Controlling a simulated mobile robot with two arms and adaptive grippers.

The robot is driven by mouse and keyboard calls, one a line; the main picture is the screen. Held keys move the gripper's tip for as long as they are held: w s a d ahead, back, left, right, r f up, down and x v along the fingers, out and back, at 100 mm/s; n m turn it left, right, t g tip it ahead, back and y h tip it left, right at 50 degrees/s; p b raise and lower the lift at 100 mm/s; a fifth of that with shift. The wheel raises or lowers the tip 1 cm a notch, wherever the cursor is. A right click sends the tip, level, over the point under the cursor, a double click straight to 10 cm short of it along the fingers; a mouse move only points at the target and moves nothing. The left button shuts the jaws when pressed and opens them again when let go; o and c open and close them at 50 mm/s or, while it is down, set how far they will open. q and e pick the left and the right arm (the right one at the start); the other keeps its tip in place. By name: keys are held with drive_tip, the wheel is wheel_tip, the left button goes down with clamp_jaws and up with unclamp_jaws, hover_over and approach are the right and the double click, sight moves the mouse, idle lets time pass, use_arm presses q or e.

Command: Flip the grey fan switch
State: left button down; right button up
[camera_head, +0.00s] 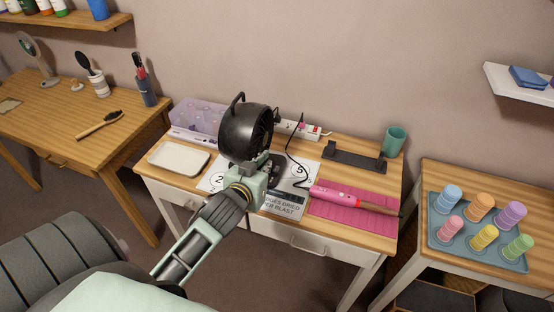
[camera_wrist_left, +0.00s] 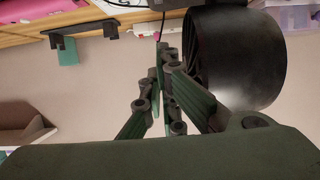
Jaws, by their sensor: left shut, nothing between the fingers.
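The black fan (camera_head: 243,132) stands at the back middle of the white-fronted table, its round head facing right. It also shows large at upper right in the left wrist view (camera_wrist_left: 243,55). My left gripper (camera_head: 268,166) is just in front of the fan's lower part in the head view, shut with nothing in it. Its closed fingers show beside the fan head in the left wrist view (camera_wrist_left: 163,65). I cannot make out the grey switch; the gripper covers much of the fan's base. Whether the fingers touch the fan cannot be told. My right gripper is not in view.
A printed sheet (camera_head: 284,205) lies under the gripper area. A pink mat (camera_head: 352,219) with a pink styling tool (camera_head: 337,194) lies to the right. A white tray (camera_head: 178,159) is left. A power strip (camera_head: 297,129), black stand (camera_head: 354,159) and green cup (camera_head: 393,141) are behind.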

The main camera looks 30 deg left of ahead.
use_arm(q)
drive_tip(key=p, duration=0.1)
hover_over(277, 168)
drive_tip(key=s+d, duration=0.1)
drive_tip(key=s, duration=0.1)
wheel_tip(277, 168, down, 7)
drive_tip(key=shift+s+d+r, duration=0.1)
drive_tip(key=shift+r, duration=0.05)
drive_tip(key=shift+s+f, duration=0.1)
drive_tip(key=shift+f, duration=0.4)
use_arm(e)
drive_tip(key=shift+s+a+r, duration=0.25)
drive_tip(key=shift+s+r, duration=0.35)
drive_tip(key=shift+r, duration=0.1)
